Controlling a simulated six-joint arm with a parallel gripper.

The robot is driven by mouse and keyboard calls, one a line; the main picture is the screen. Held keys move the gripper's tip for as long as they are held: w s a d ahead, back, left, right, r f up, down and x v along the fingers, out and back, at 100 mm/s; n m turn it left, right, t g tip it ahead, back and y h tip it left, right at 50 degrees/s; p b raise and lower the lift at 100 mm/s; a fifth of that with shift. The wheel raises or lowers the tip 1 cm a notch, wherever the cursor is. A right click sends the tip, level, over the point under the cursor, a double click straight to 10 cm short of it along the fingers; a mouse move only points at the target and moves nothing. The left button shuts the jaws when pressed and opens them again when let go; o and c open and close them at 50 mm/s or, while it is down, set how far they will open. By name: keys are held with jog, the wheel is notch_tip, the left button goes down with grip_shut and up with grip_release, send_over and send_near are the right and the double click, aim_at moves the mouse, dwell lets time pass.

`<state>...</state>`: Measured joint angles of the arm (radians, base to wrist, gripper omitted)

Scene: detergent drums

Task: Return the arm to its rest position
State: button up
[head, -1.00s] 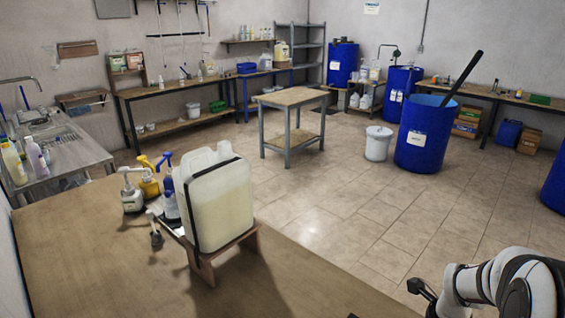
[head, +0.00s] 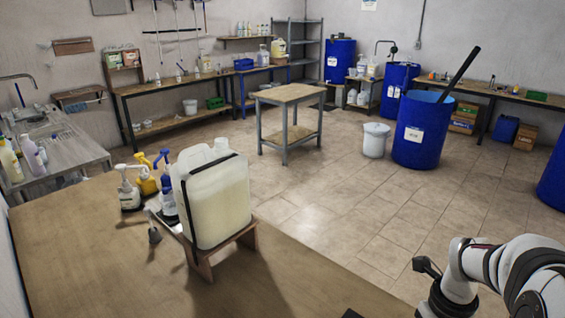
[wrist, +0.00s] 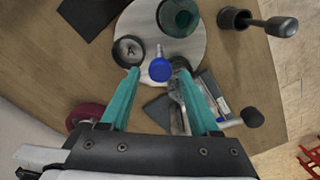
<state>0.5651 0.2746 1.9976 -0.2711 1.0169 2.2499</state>
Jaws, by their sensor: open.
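My arm (head: 510,272) is at the lower right of the head view, apart from the wooden table with the jug. Its gripper cannot be clearly made out there. In the wrist view my gripper (wrist: 158,73) has two teal fingers spread apart, with nothing held. Beyond and below the fingers are a pale round plate (wrist: 190,45), a blue-topped item (wrist: 159,68), a green-rimmed round vessel (wrist: 180,15) and a dark round dish (wrist: 128,50). I cannot tell how far below the fingers these are.
A jug of pale liquid (head: 218,200) sits in a wooden cradle on the table (head: 80,240), with pump bottles (head: 131,190) beside it. The floor (head: 330,210) is open up to a white bucket (head: 376,140) and a blue drum (head: 420,135). A dark cup with a tool (wrist: 235,18) shows in the wrist view.

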jog(key=shift+r, duration=1.4)
jog(key=s+a+r+n+y, duration=0.1)
jog(key=s+a+n, duration=0.7)
jog(key=a+n, duration=0.3)
jog(key=s+a+r+n, duration=0.2)
jog(key=s+a+n, duration=0.6)
jog(key=n, duration=1.1)
jog(key=a, duration=0.3)
jog(key=shift+y, duration=0.4)
